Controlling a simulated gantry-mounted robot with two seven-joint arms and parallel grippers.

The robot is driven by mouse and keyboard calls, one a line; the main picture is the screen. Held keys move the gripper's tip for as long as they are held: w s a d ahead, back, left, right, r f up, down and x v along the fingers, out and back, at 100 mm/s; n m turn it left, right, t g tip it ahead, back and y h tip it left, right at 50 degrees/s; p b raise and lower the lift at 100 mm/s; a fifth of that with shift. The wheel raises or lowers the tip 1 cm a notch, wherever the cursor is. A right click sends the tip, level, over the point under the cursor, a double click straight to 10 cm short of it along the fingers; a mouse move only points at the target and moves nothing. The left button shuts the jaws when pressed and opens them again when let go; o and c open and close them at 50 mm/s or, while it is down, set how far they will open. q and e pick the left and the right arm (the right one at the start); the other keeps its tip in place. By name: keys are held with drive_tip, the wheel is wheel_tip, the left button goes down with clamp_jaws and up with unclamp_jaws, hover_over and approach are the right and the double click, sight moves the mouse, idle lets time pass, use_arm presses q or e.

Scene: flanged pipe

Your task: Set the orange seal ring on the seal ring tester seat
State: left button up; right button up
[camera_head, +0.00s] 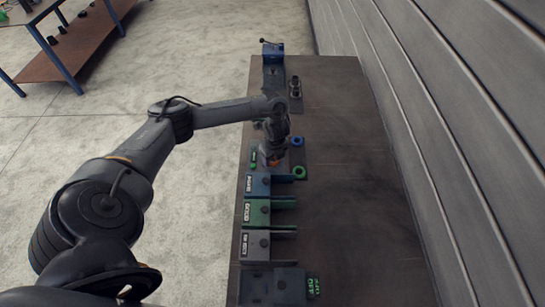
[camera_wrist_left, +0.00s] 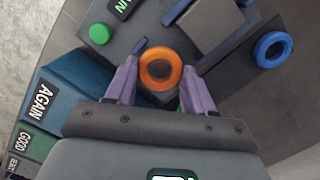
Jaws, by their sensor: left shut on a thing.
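The orange seal ring (camera_wrist_left: 161,86) lies flat-on to the left wrist view, between the two purple fingers of my left gripper (camera_wrist_left: 157,72). The gripper is shut on it. In the head view the left gripper (camera_head: 272,157) points down over the tester, and a bit of orange ring (camera_head: 274,163) shows at its tip. The tester (camera_wrist_left: 128,42) is a dark grey block with a green button (camera_wrist_left: 99,34) and a green-lettered label. The seat is hidden or not clearly seen; I cannot tell whether the ring touches it. My right gripper is not in view.
A blue ring (camera_head: 297,141) and a green ring (camera_head: 300,173) sit right of the tester. Blue (camera_head: 257,185), green (camera_head: 257,211) and grey (camera_head: 255,245) labelled bins stand in front. The bench's right side (camera_head: 350,200) is clear, with a panelled wall beyond.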

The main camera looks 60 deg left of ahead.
use_arm(q)
drive_tip(key=shift+f, duration=0.5)
idle(0.6)
drive_tip(key=o, duration=1.1)
drive_tip(key=o, duration=0.3)
drive_tip(key=shift+s, duration=0.15)
drive_tip(key=shift+c, duration=0.2)
